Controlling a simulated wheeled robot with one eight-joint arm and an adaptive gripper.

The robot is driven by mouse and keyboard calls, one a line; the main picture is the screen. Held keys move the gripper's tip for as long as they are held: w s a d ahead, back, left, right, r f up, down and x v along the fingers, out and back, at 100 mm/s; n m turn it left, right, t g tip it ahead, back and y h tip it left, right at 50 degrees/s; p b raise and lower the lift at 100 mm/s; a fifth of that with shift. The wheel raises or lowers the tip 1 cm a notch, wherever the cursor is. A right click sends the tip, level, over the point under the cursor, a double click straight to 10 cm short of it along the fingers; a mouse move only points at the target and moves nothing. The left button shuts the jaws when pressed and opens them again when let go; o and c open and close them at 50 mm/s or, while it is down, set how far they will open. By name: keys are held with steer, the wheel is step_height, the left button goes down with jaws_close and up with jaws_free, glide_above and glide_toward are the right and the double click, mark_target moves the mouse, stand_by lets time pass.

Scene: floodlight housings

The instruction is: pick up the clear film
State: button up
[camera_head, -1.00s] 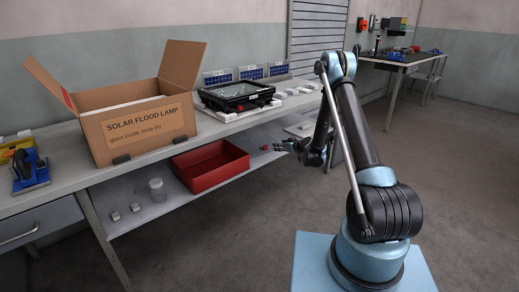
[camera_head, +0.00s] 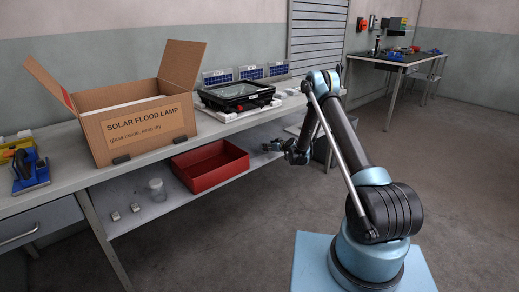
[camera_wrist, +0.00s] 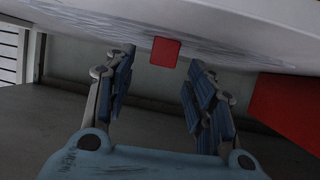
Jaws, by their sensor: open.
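I cannot make out the clear film for certain in either view. A black-framed floodlight housing (camera_head: 238,92) lies on the bench top, but I cannot tell whether any film is on its glass. My gripper (camera_head: 268,146) is at the lower shelf (camera_head: 150,205), right of the red bin. In the wrist view my gripper (camera_wrist: 158,88) is open with nothing between its fingers. A small red block (camera_wrist: 165,52) shows just beyond the fingertips, between them in the picture and apart from both.
The red bin (camera_head: 211,181) stands on the lower shelf and also shows at the right of the wrist view (camera_wrist: 285,105). A cardboard box (camera_head: 142,135) stands on the bench (camera_head: 75,176). A clear jar (camera_head: 157,188) and small grey pieces lie left of the bin.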

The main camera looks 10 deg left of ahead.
steer(key=shift+x, duration=1.6)
steer(key=shift+s, duration=0.1)
steer(key=c, duration=0.9)
steer(key=shift+o, duration=0.2)
steer(key=shift+r, duration=0.1)
